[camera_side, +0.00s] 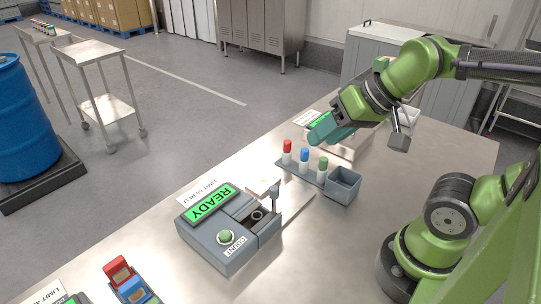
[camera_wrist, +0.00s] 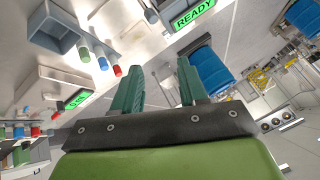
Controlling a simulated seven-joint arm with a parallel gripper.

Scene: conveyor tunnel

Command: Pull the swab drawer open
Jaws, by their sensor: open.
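A grey counting device (camera_side: 215,249) with a lit READY screen (camera_side: 207,203) and a green COUNT button (camera_side: 225,237) sits on the metal table. On its right side is a recessed slot, and a dark upright post with a knob (camera_side: 274,191) stands by it. This looks like the drawer part; I cannot tell how far it is open. My gripper (camera_side: 314,137) is up and right of the device, above the table, tilted and empty. In the wrist view my gripper (camera_wrist: 158,62) has its two green fingers apart. The READY screen (camera_wrist: 193,14) shows there at the top edge.
A rack with red (camera_side: 287,148), blue (camera_side: 304,156) and green (camera_side: 322,168) capped swabs stands between device and gripper, beside a grey open bin (camera_side: 343,184). Another green-lit device (camera_side: 321,120) is behind my gripper. Red and blue items (camera_side: 124,275) are at the lower left.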

